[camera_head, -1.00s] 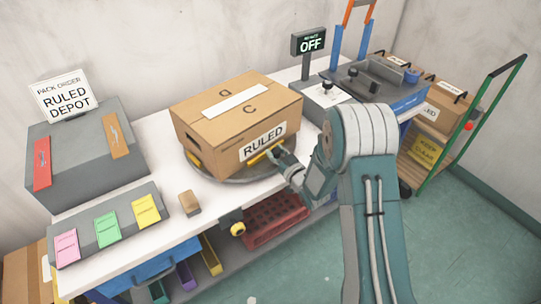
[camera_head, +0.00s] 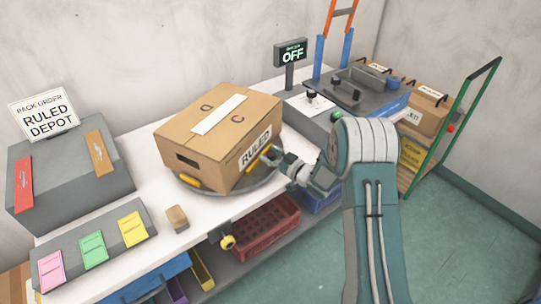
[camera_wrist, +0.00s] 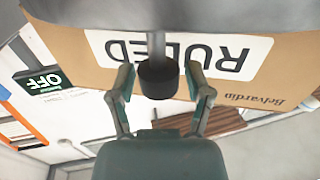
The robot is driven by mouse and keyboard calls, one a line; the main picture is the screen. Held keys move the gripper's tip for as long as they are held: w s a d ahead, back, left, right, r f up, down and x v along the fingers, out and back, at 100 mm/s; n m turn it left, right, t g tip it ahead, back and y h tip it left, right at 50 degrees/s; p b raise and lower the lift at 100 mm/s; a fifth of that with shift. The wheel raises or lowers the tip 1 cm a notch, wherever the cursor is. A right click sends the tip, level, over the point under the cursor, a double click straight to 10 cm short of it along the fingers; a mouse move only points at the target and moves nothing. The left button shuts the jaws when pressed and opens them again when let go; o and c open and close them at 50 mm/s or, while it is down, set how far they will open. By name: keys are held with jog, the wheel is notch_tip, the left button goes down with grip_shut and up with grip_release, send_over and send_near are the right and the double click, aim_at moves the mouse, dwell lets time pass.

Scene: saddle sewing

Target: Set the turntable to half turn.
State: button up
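The turntable (camera_head: 262,184) is a grey disc on the white bench with yellow blocks on it, mostly hidden under a cardboard box (camera_head: 205,140). The box's "RULED" label faces right and towards me. In the wrist view, which is upside down, the turntable's grey surface (camera_wrist: 75,12) is at the top and a grey post with a black knob (camera_wrist: 158,78) rises from it. My gripper (camera_head: 268,153) is at the disc's right side, close to the labelled face. In the wrist view its fingers (camera_wrist: 160,85) stand apart on either side of the knob, with narrow gaps visible.
A sign (camera_head: 292,56) reading "OFF" stands behind. A small wooden block (camera_head: 176,217) and a grey panel with coloured cards (camera_head: 95,248) lie left. A grey unit (camera_head: 70,165) bears "RULED DEPOT". A green-handled cart (camera_head: 455,120) stands right. The floor at right is clear.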

jog(key=shift+f, duration=0.1)
jog(key=v, duration=1.2)
jog(key=shift+w, duration=0.1)
